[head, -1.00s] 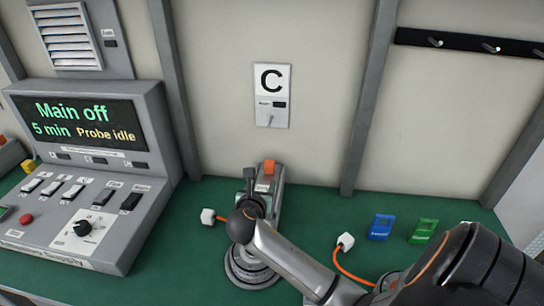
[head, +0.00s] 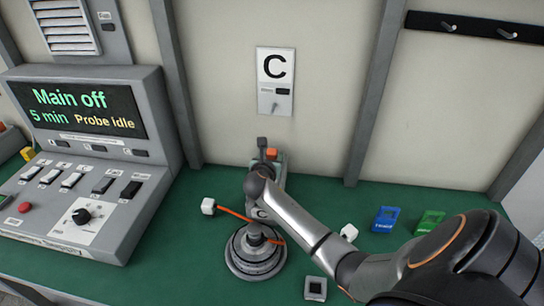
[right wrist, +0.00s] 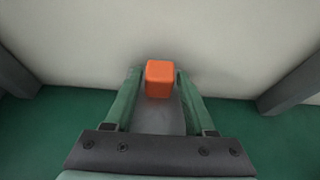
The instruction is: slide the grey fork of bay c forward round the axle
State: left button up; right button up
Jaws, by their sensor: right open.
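The bay c fork shows as a grey slide (head: 280,172) with an orange block (head: 271,154) on top, below the C sign. In the right wrist view the orange block (right wrist: 159,76) sits between the tips of my right gripper (right wrist: 158,92), with a small gap on each side. The right gripper is open. In the head view my right wrist largely hides the gripper and the fork. The hub motor (head: 247,262), a stack of round dark and silver discs, stands in front of the fork. The axle is hard to make out. My left gripper is not in view.
An orange cable with a white connector (head: 208,206) crosses at the motor. Another white connector (head: 348,232) lies right of my arm. Blue (head: 385,219) and green (head: 430,222) items and a small dark square (head: 315,289) lie on the bench. A control console (head: 85,190) stands left.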

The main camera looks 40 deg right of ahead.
jog(key=shift+x, duration=0.9)
grip_shut()
dwell(0.9)
